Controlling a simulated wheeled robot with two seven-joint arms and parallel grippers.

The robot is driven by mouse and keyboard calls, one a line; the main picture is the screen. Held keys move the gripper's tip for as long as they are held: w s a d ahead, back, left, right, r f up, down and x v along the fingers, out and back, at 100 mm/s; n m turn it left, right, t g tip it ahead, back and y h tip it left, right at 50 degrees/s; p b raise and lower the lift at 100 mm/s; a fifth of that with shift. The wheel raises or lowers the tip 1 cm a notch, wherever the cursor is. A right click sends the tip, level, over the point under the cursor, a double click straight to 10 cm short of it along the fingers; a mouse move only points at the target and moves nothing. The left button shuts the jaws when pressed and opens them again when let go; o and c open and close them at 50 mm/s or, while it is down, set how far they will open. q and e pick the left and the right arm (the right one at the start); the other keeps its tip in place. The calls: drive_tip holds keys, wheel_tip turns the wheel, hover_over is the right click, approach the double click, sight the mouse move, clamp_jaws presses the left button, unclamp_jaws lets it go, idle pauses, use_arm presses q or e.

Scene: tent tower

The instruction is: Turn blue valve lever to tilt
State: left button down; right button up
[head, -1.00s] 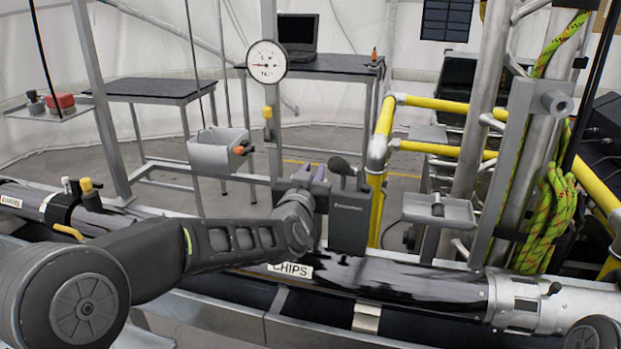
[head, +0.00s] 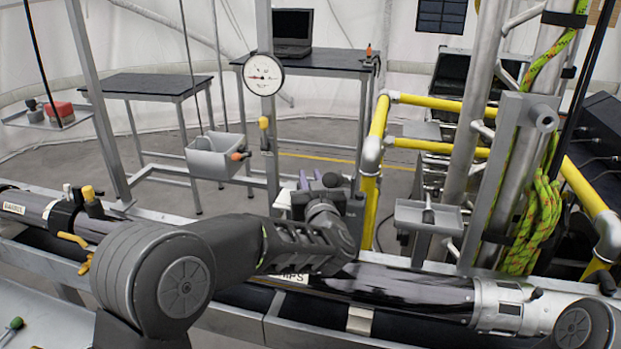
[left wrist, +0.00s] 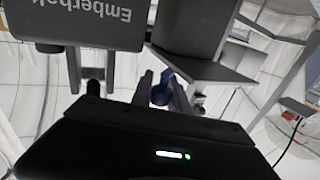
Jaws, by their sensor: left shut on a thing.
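My left gripper (head: 311,181) reaches the grey valve box behind the long dark pipe; its wrist covers most of the box in the head view. In the left wrist view, my left gripper (left wrist: 161,92) has its two fingers closed around the blue valve lever (left wrist: 160,93), of which only a small blue piece shows between them. The grey box (left wrist: 92,22) with upside-down white lettering is beside and above the fingers there. The lever is hidden in the head view, so its angle is hard to tell. My right gripper is not in view.
The dark pipe (head: 400,286) with a silver coupling (head: 500,305) runs across the front. A round gauge (head: 264,75) stands on a post behind. Yellow rails (head: 375,135), a grey tray (head: 428,216) and a rope (head: 540,215) are to the right.

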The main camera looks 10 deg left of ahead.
use_arm(q)
drive_tip(key=c, duration=1.3)
unclamp_jaws()
drive_tip(key=shift+w, duration=0.1)
drive_tip(key=shift+s+d, duration=0.2)
drive_tip(key=shift+s, duration=0.35)
drive_tip(key=b+v, duration=0.1)
drive_tip(key=v, duration=0.5)
drive_tip(key=shift+s+b, duration=0.35)
drive_tip(key=shift+d, duration=0.1)
